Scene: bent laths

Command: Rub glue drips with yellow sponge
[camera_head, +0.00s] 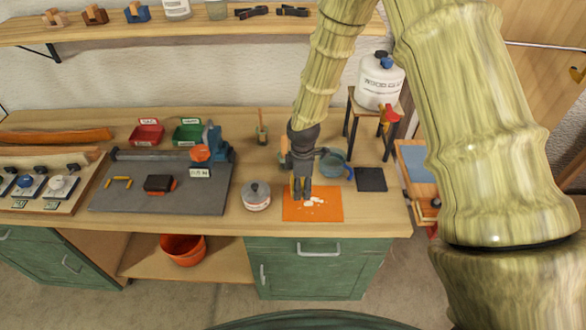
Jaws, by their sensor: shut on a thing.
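My gripper (300,190) points down over the left part of an orange mat (332,212) at the front of the workbench. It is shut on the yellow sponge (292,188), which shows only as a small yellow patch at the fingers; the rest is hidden. Whitish glue drips (315,201) lie on the mat, just right of and below the fingertips. I cannot tell whether the sponge touches the mat.
A round lidded tin (256,196) stands close left of the mat. A blue-grey mug (335,163) is behind it, and a dark square pad (371,179) lies to the right. A grey board (150,200) with tools fills the left. A white glue jug (380,80) stands on a stool behind.

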